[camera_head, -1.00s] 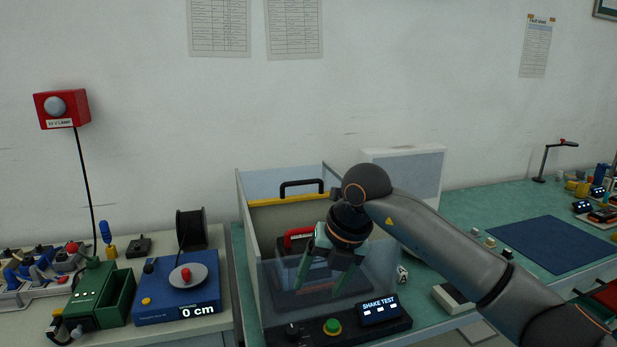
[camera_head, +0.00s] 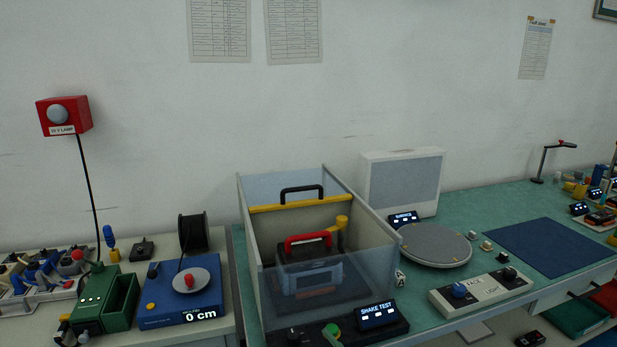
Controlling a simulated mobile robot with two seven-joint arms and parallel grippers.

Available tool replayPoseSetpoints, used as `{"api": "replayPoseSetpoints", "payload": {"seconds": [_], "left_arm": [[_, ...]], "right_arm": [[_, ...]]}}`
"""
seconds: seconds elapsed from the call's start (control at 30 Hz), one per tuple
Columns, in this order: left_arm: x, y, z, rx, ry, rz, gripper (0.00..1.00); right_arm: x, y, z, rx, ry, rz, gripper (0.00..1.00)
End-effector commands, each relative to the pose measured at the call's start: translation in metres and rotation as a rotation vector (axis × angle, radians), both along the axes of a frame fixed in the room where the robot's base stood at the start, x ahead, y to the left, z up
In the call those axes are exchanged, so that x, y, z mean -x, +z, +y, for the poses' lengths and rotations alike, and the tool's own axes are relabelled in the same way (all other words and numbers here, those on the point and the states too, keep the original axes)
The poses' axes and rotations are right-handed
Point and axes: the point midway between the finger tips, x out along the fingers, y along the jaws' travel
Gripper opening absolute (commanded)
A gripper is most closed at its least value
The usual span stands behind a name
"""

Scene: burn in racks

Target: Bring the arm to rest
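Neither of my grippers nor any part of my arms shows in the head view. The shake test box (camera_head: 253,262) stands open-topped on the green bench, with clear front panels and a yellow bar with a black handle (camera_head: 301,190) across its back. Inside it sits a dark device with a red handle (camera_head: 308,240). In front of the box are a green button (camera_head: 331,330) and a display reading SHAKE TEST (camera_head: 377,314).
A round grey turntable (camera_head: 436,245) and a control box with a blue knob (camera_head: 480,291) stand right of the box. A white panel (camera_head: 402,183) stands behind. A blue mat (camera_head: 552,246) lies clear. A blue wire-measuring unit (camera_head: 181,300) reads 0 cm at left.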

Motion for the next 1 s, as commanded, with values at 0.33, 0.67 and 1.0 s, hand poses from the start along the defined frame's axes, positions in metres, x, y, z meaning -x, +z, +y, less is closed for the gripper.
{"api": "replayPoseSetpoints", "payload": {"seconds": [0.33,0.67,1.0], "left_arm": [[0.001,0.015,0.001,0.000,0.004,-0.001,0.50],[0.002,0.018,0.001,-0.001,0.005,0.002,0.50],[0.002,0.017,0.002,-0.002,0.006,0.003,0.50]], "right_arm": [[0.113,-0.180,-0.121,-0.084,-0.415,0.799,0.74],[0.200,-0.235,-0.151,-0.077,-0.503,1.126,0.74],[0.201,-0.236,-0.151,-0.077,-0.503,1.130,0.74]]}}
